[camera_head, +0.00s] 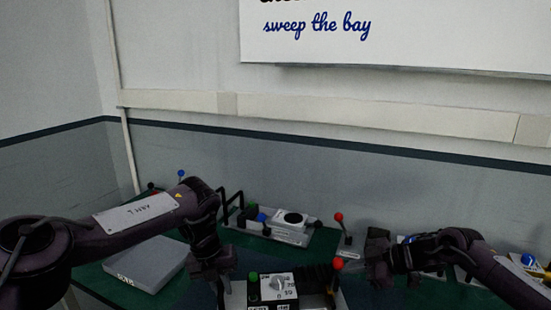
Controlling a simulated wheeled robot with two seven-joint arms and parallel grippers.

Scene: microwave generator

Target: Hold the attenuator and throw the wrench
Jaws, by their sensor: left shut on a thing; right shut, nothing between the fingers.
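A front unit (235,298) with a white dial box (278,286), a green button and a red-knobbed lever (338,266) sits at the bottom middle. Its labels are too small to read, so I cannot tell for sure which part is the attenuator or the wrench. My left gripper (221,281) points down at the unit's left side and is shut on a part of it; the fingers hide that part. My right gripper (371,264) is shut and empty, to the right of the red-knobbed lever and apart from it. The unit's lower part is cut off by the frame.
Behind stands another panel (297,240) with a black handle and blue knob, and a red-knobbed lever (339,218) beside it. A grey box (146,263) lies on the green table at left. More blue-knobbed equipment (530,261) is at right, partly behind my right arm.

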